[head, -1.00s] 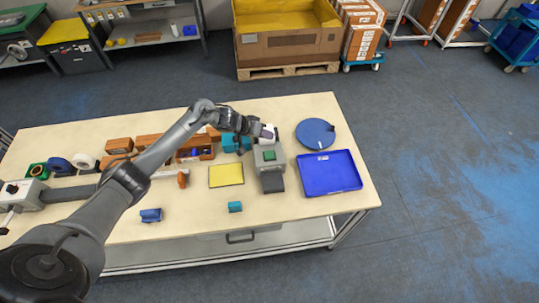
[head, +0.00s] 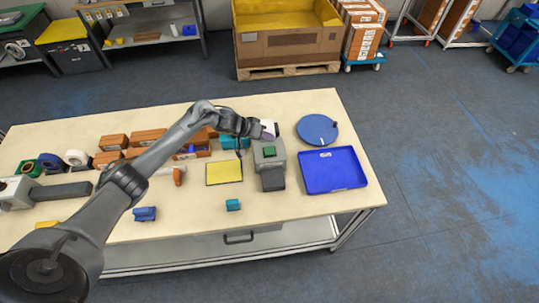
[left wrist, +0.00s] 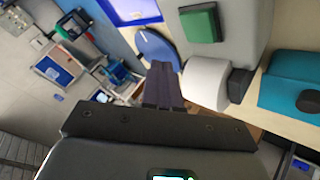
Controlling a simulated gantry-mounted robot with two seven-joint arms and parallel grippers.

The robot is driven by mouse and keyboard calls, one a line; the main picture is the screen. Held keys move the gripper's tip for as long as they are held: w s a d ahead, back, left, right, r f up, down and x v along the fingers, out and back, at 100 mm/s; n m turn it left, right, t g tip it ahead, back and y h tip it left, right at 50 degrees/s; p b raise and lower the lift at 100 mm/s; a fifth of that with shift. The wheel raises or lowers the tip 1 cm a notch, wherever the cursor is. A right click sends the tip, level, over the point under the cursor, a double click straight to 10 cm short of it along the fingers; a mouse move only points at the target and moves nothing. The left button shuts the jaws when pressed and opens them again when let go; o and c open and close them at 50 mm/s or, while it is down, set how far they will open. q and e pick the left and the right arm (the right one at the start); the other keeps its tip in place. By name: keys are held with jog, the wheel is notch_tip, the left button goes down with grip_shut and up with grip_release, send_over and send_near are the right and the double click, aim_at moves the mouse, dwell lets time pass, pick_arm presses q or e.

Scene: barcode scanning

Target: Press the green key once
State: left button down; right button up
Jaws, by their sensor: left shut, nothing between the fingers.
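The green key (head: 269,151) is a square button on top of a grey device (head: 271,169) at the right of the table. In the left wrist view the green key (left wrist: 199,23) is above and right of the fingers, with a gap in the picture. My left gripper (head: 266,136) is shut and empty, just behind the key beside the device's white roll (head: 269,126). My right gripper is not in view.
A blue tray (head: 334,170) and a blue disc (head: 317,130) lie right of the device. A yellow pad (head: 224,172) is to its left. A teal thing (head: 229,142) stands close to my left wrist. A small teal block (head: 233,205) lies in front, with clear tabletop around it.

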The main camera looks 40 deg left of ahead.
aim_at(267, 151)
pick_arm(q)
notch_tip(267, 151, down, 2)
jog(key=shift+f+b, duration=0.2)
jog(key=shift+b, duration=0.65)
jog(key=shift+f, duration=0.95)
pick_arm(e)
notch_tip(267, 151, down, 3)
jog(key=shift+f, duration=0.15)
pick_arm(q)
jog(key=shift+f, duration=0.2)
jog(key=shift+f, duration=0.25)
jog(key=shift+f+b, duration=0.35)
jog(key=shift+f, duration=0.35)
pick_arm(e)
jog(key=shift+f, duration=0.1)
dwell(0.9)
pick_arm(q)
jog(key=shift+r, duration=0.1)
dwell(0.3)
jog(key=shift+r+p, duration=0.9)
jog(key=shift+p, duration=0.3)
jog(key=shift+r, duration=0.1)
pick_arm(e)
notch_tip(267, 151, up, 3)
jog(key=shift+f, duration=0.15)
